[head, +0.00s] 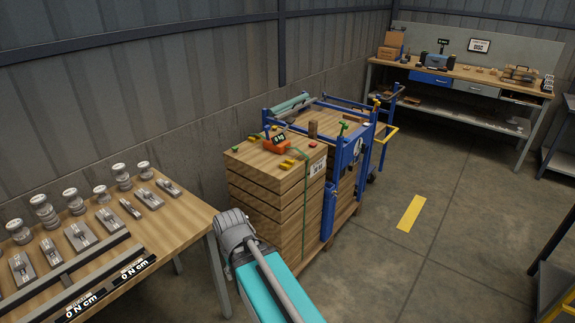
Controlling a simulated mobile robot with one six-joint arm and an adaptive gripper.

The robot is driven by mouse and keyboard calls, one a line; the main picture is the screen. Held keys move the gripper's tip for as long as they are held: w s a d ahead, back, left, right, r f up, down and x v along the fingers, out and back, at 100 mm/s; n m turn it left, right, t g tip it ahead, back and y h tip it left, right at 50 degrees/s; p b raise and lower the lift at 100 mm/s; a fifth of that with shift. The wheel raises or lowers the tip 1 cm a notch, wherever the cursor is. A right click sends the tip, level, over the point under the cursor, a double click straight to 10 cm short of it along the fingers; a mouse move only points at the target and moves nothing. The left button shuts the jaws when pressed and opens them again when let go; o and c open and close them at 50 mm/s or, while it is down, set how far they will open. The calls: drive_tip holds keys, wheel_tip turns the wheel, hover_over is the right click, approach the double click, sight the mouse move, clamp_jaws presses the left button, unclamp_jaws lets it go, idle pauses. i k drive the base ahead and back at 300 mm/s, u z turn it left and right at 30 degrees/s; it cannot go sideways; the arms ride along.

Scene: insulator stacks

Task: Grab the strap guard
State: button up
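A stack of wooden boards (265,205) stands mid-picture, with a green strap (305,180) running over its top and down the front. Small yellow pieces (286,164) lie on the top near the front edge, and another yellow piece (253,138) is at the left edge. An orange tool (274,145) with a small dark display sits between them. I cannot tell for certain which piece is the strap guard. Part of my arm, teal and grey, rises from the bottom in front of the stack. I cannot make out my gripper's fingers.
A blue-framed cart (345,165) stands against the stack's right side. A wooden table (185,215) at left holds several metal fittings. A workbench (450,72) with boxes and tools is at the back right. The floor around the yellow floor mark (411,213) is clear.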

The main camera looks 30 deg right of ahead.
sight(289, 164)
drive_tip(key=u, duration=0.05)
drive_tip(key=i, duration=1)
drive_tip(key=z, duration=0.05)
